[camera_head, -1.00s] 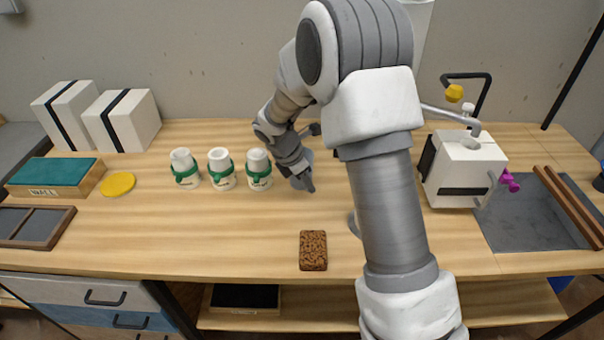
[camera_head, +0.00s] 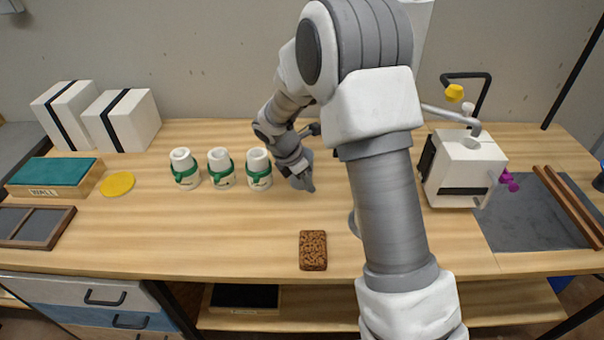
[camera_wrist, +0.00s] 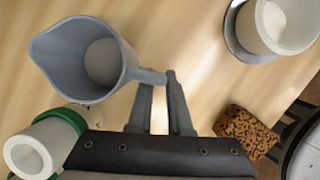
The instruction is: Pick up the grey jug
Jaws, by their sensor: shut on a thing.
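The grey jug (camera_wrist: 78,62) is at the upper left of the wrist view. I look down into its open mouth, and its spout points left. Its short handle sticks out to the right, between the fingertips of my gripper (camera_wrist: 160,84). My gripper is shut on this handle. In the head view my gripper (camera_head: 304,184) is right of the white cups, and the arm and hand hide much of the jug. I cannot tell whether the jug's base touches the table.
Several white cups with green bands (camera_head: 220,168) stand just left of my gripper. A brown speckled block (camera_head: 313,250) lies near the front edge. A white machine (camera_head: 465,165) stands at the right. A white vessel (camera_wrist: 280,22) stands on a grey dish. The table's front left middle is clear.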

